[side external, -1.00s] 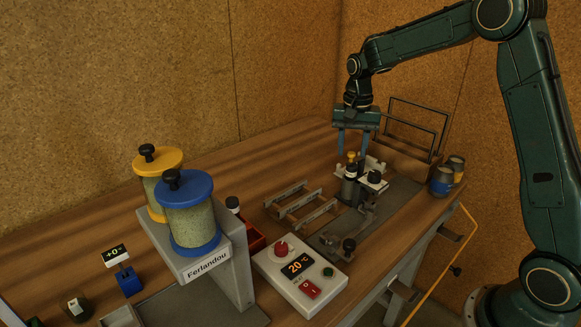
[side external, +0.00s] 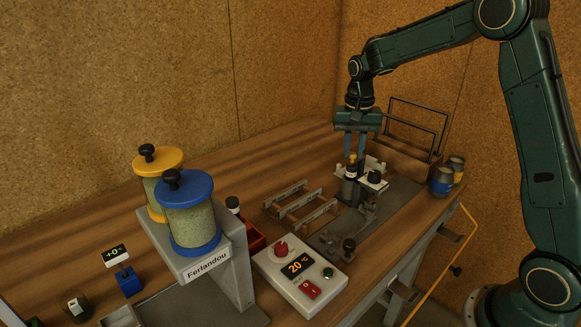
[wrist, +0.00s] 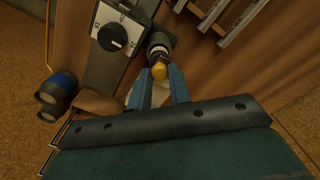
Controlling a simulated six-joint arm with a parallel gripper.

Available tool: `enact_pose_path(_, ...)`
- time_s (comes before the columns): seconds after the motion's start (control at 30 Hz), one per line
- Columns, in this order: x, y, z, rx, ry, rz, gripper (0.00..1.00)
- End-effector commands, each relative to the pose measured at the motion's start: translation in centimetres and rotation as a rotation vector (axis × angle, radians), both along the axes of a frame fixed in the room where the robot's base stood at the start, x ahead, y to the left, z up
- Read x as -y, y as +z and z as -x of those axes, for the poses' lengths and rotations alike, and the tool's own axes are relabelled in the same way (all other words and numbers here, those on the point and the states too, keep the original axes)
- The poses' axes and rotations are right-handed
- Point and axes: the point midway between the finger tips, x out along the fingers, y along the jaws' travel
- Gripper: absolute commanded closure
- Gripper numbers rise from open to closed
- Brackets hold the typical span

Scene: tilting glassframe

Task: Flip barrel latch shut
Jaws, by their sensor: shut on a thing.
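The fingers partly hide the contact.
A black dial (wrist: 112,37) on a grey block sits close beside the knob. Metal racks (side external: 300,203) and a control box reading 20 (side external: 300,275) stand nearer. A wire frame (side external: 418,120) rises behind my gripper, with two cans (side external: 442,180) at the right edge.

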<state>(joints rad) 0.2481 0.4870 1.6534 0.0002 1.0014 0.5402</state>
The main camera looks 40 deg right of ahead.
Motion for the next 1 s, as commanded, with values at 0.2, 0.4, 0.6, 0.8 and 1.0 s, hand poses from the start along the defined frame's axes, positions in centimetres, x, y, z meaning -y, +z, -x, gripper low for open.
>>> enact_pose_path(0.2, 0.0, 0.1, 0.1, 0.001, 0.021, -0.001, 1.00)
enact_pose_path(0.4, 0.0, 0.1, 0.1, 0.000, 0.020, 0.000, 0.65)
enact_pose_path(0.6, 0.0, 0.0, 0.1, 0.000, 0.019, 0.000, 0.59)
enact_pose_path(0.8, 0.0, 0.2, 0.1, 0.000, 0.018, 0.000, 0.59)
enact_pose_path(1.0, 0.0, 1.3, 0.0, 0.002, 0.018, 0.001, 0.59)
